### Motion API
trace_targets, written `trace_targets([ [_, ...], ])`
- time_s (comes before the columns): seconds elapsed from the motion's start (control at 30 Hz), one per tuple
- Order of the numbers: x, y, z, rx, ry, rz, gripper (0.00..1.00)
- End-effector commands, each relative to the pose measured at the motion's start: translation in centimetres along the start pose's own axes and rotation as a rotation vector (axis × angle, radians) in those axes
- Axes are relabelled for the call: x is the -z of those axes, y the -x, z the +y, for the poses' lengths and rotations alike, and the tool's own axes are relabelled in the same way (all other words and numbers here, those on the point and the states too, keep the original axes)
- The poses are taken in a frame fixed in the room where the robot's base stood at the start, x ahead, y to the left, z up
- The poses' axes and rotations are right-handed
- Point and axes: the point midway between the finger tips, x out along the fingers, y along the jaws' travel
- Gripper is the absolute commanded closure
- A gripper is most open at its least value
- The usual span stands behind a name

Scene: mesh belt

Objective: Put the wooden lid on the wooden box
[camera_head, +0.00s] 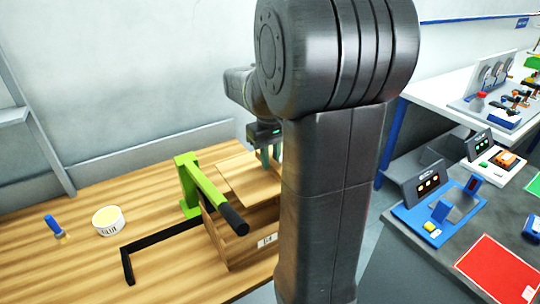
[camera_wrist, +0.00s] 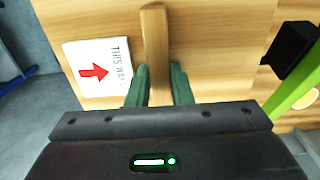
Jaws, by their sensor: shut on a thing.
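The wooden lid (camera_head: 248,178) is a light flat board over the back part of the wooden box (camera_head: 252,250). I cannot tell whether it touches the box. In the wrist view the lid (camera_wrist: 210,40) has a raised wooden bar handle (camera_wrist: 155,40) and a white label with a red arrow and "THIS WAY". My gripper (camera_wrist: 160,88) is shut on this handle, one green finger on each side. In the head view my gripper (camera_head: 270,152) is partly hidden behind my arm. The box stands on the wooden table with a small white label on its front; its right side is hidden.
A green post with a lever (camera_head: 210,190) and black grip stands at the box's left, the grip reaching across its front. A black bar (camera_head: 150,243), white tub (camera_head: 108,220) and blue-handled tool (camera_head: 54,227) are further left. Benches with devices (camera_head: 430,205) are at right.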

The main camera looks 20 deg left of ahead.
Motion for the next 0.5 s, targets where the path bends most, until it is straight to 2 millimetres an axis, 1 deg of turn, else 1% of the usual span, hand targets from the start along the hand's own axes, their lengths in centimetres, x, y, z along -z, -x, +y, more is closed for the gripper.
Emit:
trace_targets([
  [0.5, 0.0, -4.1, 0.0, 0.0, 0.0, 0.0, 1.0],
])
